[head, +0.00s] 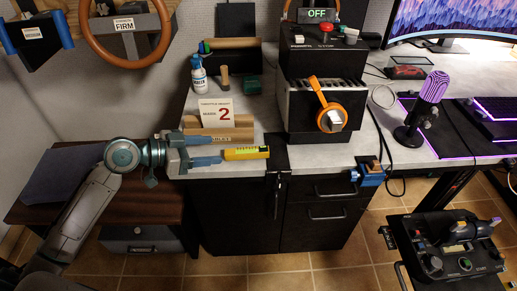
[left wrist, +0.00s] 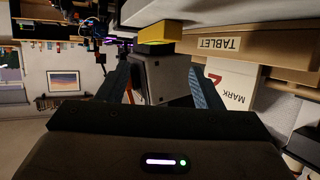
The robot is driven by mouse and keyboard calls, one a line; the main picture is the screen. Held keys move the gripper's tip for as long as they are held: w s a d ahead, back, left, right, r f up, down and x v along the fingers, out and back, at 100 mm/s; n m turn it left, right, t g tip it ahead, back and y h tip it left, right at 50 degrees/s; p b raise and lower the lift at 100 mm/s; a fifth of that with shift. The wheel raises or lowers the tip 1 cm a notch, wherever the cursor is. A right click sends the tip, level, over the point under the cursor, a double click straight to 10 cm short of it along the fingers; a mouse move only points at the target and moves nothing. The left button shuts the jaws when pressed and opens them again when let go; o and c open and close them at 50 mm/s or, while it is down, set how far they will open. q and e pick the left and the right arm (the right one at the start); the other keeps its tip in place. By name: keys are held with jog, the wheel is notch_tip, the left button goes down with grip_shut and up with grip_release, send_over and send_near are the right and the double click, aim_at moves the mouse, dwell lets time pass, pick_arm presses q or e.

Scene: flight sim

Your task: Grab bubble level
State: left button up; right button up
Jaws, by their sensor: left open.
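The bubble level (head: 246,153) is a yellow bar lying near the front edge of the grey desk, left of the black corner. In the left wrist view its yellow end (left wrist: 158,31) shows ahead, above the gap between the fingers. My left gripper (head: 223,149) is open, with its blue fingers pointing right toward the level's left end. The gripper also shows in the left wrist view (left wrist: 158,70), with a finger on each side and nothing held. I cannot tell whether a finger touches the level. My right gripper is not in view.
A wooden tablet holder (head: 238,131) with a white card (head: 216,112) stands just behind the level. A blue vise (head: 370,173) is at the desk edge. A brown side table (head: 95,205) is below my left arm.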

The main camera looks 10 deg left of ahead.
aim_at(247, 150)
pick_arm(q)
jog(key=shift+w+d+f, duration=0.2)
jog(key=shift+w+d, duration=0.1)
jog(key=shift+d, duration=0.1)
jog(key=x, duration=0.2)
jog(key=shift+w+d+f, duration=0.15)
jog(key=shift+w+d, duration=0.05)
jog(key=shift+d, duration=0.1)
jog(key=shift+w+d+f, duration=0.25)
jog(key=shift+w+d, duration=0.05)
jog(key=shift+d, duration=0.25)
jog(key=x, duration=0.3)
jog(key=shift+d+f+p, duration=0.2)
jog(key=shift+d+p, duration=0.2)
jog(key=shift+d, duration=0.1)
jog(key=shift+w+d+f, duration=0.2)
jog(key=shift+d, duration=0.1)
jog(key=shift+c, duration=0.7)
grip_shut()
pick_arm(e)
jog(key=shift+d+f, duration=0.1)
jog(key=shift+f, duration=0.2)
pick_arm(q)
jog(key=shift+r, duration=0.1)
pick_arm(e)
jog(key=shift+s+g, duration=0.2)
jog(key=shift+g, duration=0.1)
